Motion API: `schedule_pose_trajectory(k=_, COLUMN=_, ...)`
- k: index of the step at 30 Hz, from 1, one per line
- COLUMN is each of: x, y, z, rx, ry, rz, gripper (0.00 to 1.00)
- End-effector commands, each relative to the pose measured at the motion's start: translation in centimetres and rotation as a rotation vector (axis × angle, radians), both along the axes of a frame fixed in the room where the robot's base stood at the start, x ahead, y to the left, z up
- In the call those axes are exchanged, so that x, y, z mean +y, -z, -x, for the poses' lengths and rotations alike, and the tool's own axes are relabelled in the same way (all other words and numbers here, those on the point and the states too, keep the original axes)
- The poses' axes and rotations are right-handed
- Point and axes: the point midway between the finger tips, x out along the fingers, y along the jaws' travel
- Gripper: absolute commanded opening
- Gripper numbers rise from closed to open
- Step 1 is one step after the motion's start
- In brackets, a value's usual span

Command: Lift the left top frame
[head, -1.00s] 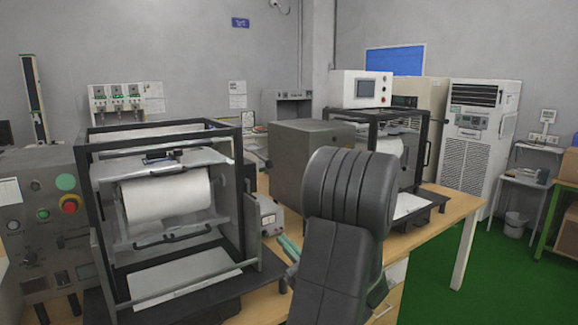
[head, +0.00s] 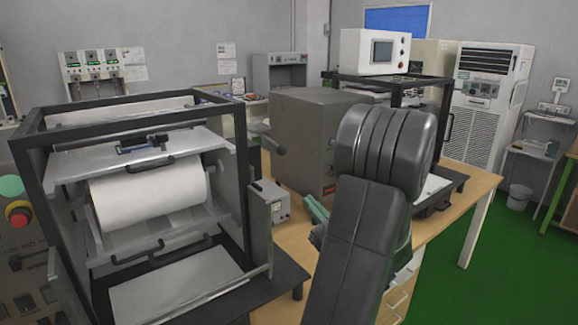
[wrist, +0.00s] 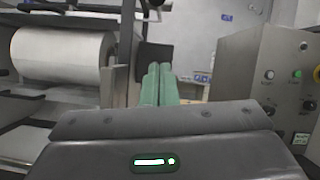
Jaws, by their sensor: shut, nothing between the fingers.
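The left machine's open black frame (head: 131,109) stands on the table in the head view. Inside it are a grey top plate (head: 128,158) with a dark handle and a white roll (head: 150,196) below that plate. Which part is the top frame I cannot tell for sure. In the wrist view, the roll (wrist: 63,55) is at the left. My gripper's green fingers (wrist: 159,80) are together and empty, to the right of the roll. In the head view, my gripper (head: 316,212) is partly hidden behind my dark arm, right of the machine and apart from it.
A grey box-shaped unit (head: 318,135) stands right of the left machine, with a small device (head: 272,202) between them. A second framed machine (head: 432,92) is farther right. A control panel with a red button (head: 18,215) stands at the left edge. Green floor (head: 470,285) is open at the right.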

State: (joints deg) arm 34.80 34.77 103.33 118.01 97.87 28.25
Motion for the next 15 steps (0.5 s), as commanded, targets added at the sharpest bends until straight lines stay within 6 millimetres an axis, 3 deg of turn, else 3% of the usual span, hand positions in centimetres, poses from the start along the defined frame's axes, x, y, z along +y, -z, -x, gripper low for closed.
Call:
schedule_pose_trajectory(k=8, x=0.7, y=-0.6, z=-0.8, rx=0.0, ry=-0.003, rz=0.001, gripper=0.0)
schedule_pose_trajectory(k=15, x=3.5, y=-2.7, z=-4.0, rx=-0.001, ry=-0.005, rz=0.001, gripper=0.0)
